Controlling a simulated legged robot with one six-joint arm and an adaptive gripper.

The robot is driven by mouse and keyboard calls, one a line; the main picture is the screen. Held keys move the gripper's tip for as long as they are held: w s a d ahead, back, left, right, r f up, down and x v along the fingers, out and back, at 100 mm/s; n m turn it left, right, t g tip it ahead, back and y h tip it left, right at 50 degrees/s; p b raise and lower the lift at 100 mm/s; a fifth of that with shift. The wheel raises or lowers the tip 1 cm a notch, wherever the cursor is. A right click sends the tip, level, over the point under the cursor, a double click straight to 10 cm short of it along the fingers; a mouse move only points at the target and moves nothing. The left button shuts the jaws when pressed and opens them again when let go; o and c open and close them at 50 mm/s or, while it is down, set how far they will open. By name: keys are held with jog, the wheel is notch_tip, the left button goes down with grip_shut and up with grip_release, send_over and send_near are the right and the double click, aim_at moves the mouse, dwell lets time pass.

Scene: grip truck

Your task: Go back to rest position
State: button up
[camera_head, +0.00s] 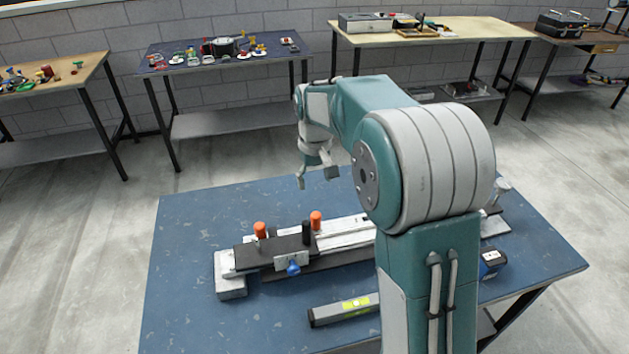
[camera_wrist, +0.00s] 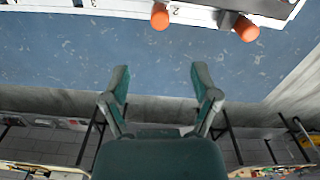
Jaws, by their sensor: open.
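My gripper (camera_head: 318,178) is open and empty in the head view, above the far edge of the blue table. In the wrist view its two fingers (camera_wrist: 156,78) are spread apart with nothing between them. On the blue table (camera_head: 185,235) lies a long metal rail fixture (camera_head: 345,230) with a dark sliding block (camera_head: 272,250). Two orange knobs stand on the fixture, one at the left (camera_head: 260,230) and one at the right (camera_head: 316,219). The knobs also show at the top of the wrist view. My arm hides the fixture's right part.
A spirit level (camera_head: 343,309) lies in front of the fixture, partly hidden by my arm. A small blue-and-black box (camera_head: 491,262) sits at the right. Several workbenches with tools stand along the brick wall. The table's left side is clear.

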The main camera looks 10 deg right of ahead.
jog(key=shift+s, duration=0.1)
jog(key=s+r+t, duration=0.3)
jog(key=s+r, duration=0.6)
jog(key=s, duration=0.6)
jog(key=s+m+t, duration=0.1)
jog(key=s+t, duration=0.1)
jog(key=s, duration=1.1)
jog(key=shift+s+f+m+t, duration=0.2)
jog(key=shift+f+m+t, duration=0.2)
jog(key=shift+f, duration=0.05)
